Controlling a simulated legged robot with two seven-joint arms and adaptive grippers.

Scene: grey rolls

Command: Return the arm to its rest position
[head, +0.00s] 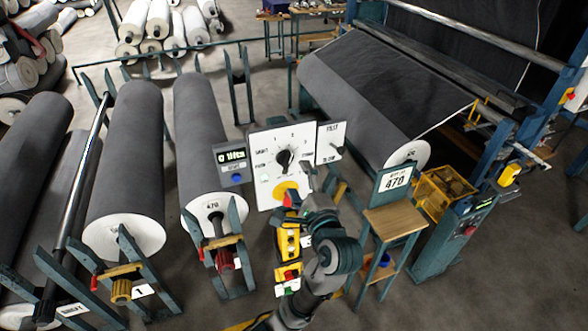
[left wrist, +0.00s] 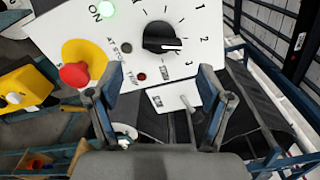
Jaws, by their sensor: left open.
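My left arm comes up from the bottom of the head view, with its gripper (head: 312,202) in front of the lower right of a white control panel (head: 262,150). In the left wrist view the two fingers (left wrist: 152,88) stand wide apart with nothing between them. No contact with the panel is visible. My right gripper is in neither view.
Large grey rolls (head: 125,160) lie on teal stands at the left. A machine with a wide grey roll (head: 355,95) stands behind at the right. A small wooden-topped stand (head: 392,219) and a yellow bin (head: 445,185) are right of the arm. The floor at lower right is clear.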

